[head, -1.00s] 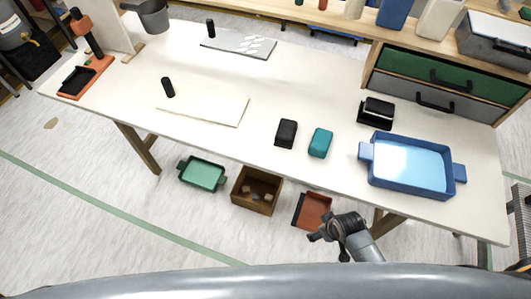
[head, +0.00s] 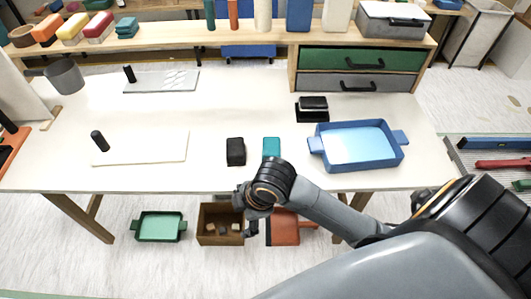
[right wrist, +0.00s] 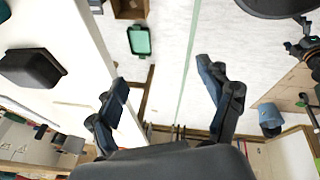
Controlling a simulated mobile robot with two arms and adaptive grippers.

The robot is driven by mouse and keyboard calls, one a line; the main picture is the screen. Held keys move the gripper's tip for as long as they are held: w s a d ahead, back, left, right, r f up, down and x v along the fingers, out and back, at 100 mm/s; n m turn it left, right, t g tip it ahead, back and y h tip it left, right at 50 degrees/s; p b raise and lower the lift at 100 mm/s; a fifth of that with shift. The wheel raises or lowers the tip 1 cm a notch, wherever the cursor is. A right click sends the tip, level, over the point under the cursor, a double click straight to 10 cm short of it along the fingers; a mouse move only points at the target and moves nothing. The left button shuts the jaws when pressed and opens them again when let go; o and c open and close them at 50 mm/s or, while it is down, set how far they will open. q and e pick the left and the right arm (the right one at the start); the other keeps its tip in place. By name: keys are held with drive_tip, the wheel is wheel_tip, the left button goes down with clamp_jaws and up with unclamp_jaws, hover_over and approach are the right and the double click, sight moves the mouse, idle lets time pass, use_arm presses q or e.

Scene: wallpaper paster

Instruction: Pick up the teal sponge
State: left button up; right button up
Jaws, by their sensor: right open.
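The teal sponge (head: 271,147) lies on the white table near its front edge, just right of a black block (head: 236,151). In the head view my right gripper (head: 247,212) is in front of the table edge, below and slightly left of the sponge, apart from it. In the right wrist view its fingers (right wrist: 168,95) are spread with nothing between them. The black block (right wrist: 32,70) shows at left there, with a teal corner (right wrist: 3,11) at the edge. A dark jointed part at that view's right edge may be my left gripper (right wrist: 303,45); its jaws are unclear.
A blue tray (head: 318,159) stands right of the sponge, with a black object (head: 312,108) behind it. A white board (head: 160,148) with a black handle lies left. Below the table are a green tray (head: 159,227), a wooden box (head: 220,238) and a red dustpan (head: 284,229).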

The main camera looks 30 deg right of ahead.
sight(272, 146)
drive_tip(key=w+d+r+n, duration=0.1)
drive_tip(key=w+d+n, duration=0.1)
drive_tip(key=n, duration=0.1)
drive_tip(key=w+d+r+n+h, duration=0.1)
drive_tip(key=w+d+r+n, duration=0.1)
drive_tip(key=w+n, duration=0.1)
drive_tip(key=w+d+r+n, duration=0.1)
drive_tip(key=w+d+n, duration=0.1)
drive_tip(key=w+n, duration=0.1)
drive_tip(key=shift+w+d+r+g+h, duration=0.2)
drive_tip(key=shift+w+r+g+h, duration=0.1)
drive_tip(key=shift+g+h, duration=0.1)
drive_tip(key=w+d+r+n+g+h, duration=0.15)
drive_tip(key=w+d+r+n, duration=0.3)
drive_tip(key=d+r, duration=0.5)
drive_tip(key=shift+n, duration=0.35)
drive_tip(key=f, duration=0.3)
drive_tip(key=d+f, duration=0.1)
drive_tip(key=f, duration=0.2)
drive_tip(key=d+f, duration=0.1)
drive_tip(key=f, duration=0.2)
drive_tip(key=shift+w+f, duration=0.3)
drive_tip(key=shift+w, duration=0.1)
drive_tip(key=shift+w+d+f, duration=0.1)
drive_tip(key=shift+w+f, duration=0.1)
drive_tip(key=shift+f, duration=1.2)
drive_tip(key=shift+w+d+f, duration=0.1)
drive_tip(key=shift+w+f, duration=0.1)
drive_tip(key=shift+f, duration=1.15)
